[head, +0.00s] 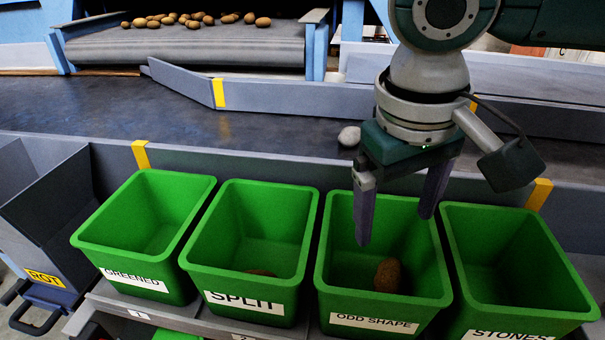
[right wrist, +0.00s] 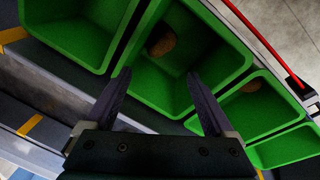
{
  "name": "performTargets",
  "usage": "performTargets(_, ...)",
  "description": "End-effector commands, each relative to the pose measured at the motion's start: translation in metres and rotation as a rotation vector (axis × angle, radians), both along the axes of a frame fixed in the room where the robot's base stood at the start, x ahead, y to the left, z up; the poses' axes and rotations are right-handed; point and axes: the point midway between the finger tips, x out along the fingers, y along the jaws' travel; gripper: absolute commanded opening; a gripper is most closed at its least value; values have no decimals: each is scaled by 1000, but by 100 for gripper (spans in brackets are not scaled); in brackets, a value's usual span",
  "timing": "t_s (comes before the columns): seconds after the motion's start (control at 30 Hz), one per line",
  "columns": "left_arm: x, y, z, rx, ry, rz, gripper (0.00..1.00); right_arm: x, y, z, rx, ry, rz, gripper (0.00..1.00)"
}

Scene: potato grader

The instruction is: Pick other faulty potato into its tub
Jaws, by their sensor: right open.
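My right gripper (head: 398,210) hangs fingers down over the green tub labelled ODD SHAPE (head: 378,325). Its two dark fingers are apart with nothing between them; they also show in the right wrist view (right wrist: 158,95). A brown potato (head: 387,275) lies in the bottom of the ODD SHAPE tub, below the fingers and apart from them. It shows in the right wrist view too (right wrist: 162,45). Another brown potato (head: 261,272) lies in the SPLIT tub (head: 246,308), partly hidden by the front wall. The GREENED tub (head: 140,283) looks empty. My left gripper is out of view.
A pale grey, stone-like lump (head: 349,136) lies on the dark belt (head: 260,118) just left of my right gripper. The STONES tub (head: 520,255) stands at right and a grey ROT bin (head: 75,190) at left. Several potatoes (head: 190,18) sit on the upper conveyor.

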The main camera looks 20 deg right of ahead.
Motion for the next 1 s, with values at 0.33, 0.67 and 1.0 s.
performTargets(0.33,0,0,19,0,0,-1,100,-5,10,70,2,-5,2,89)
performTargets(0.67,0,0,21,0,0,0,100,-8,13,90,0,-1,0,89)
performTargets(1.0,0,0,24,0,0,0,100,-9,17,89,7,-1,16,89)
